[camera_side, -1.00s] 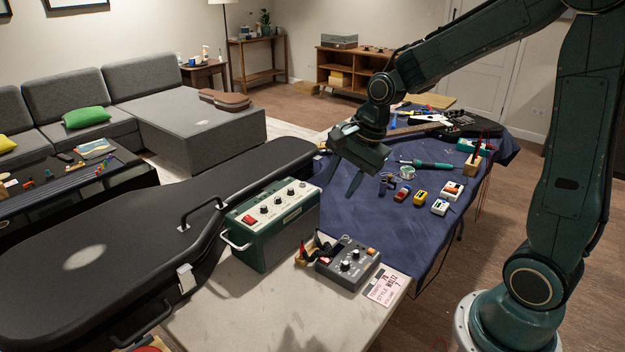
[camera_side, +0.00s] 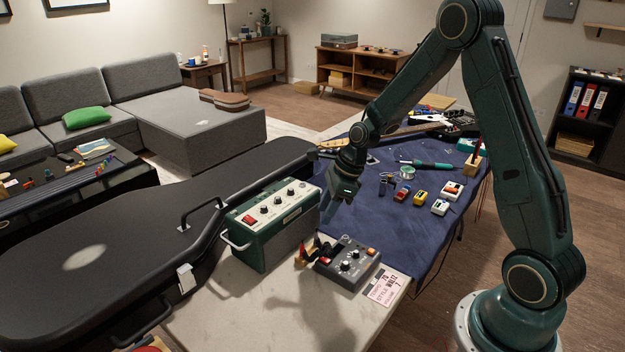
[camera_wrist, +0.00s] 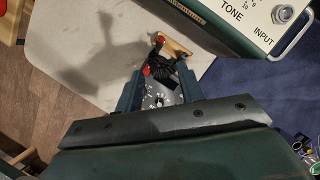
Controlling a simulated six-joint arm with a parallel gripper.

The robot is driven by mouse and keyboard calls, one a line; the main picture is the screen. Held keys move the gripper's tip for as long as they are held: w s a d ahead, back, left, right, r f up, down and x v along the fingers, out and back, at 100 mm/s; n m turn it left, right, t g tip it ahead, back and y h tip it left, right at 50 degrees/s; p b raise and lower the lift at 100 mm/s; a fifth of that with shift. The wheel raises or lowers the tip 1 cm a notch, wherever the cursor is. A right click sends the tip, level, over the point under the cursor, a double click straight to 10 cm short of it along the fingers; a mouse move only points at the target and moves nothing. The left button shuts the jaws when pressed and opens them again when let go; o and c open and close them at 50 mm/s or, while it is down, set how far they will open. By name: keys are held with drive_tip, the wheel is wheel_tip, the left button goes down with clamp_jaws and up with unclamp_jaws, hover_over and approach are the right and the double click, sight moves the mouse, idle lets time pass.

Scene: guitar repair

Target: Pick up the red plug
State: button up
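A small red plug (camera_side: 302,252) stands at a small wooden block (camera_side: 300,263) on the pale tabletop, left of the grey pedal (camera_side: 348,262). A second red piece (camera_side: 322,256) lies closer to the pedal, by black cable. In the wrist view, one red end (camera_wrist: 161,39) shows at the wooden block (camera_wrist: 176,47) and another red end (camera_wrist: 146,70) beside dark coiled cable (camera_wrist: 160,64). I cannot tell which belongs to the plug's body. My gripper (camera_side: 327,212) is above and behind them, pointing down. In the wrist view its fingers (camera_wrist: 160,82) are apart and empty, with the pedal showing between them.
The green amplifier (camera_side: 275,225) stands close left of my gripper. The black guitar case (camera_side: 120,235) lies beyond it. Several small coloured pedals (camera_side: 420,198) and tools lie on the blue cloth (camera_side: 365,215). The front of the pale tabletop (camera_side: 240,310) is clear.

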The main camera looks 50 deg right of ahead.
hover_over(302, 254)
drive_tip(key=s+d, duration=0.2)
drive_tip(key=d, duration=0.1)
drive_tip(key=shift+f, duration=3.95)
drive_tip(key=shift+a, duration=0.3)
drive_tip(key=shift+w, duration=0.1)
drive_tip(key=shift+w+x, duration=0.2)
drive_tip(key=shift+x, duration=2.35)
drive_tip(key=shift+c, duration=0.2)
clamp_jaws()
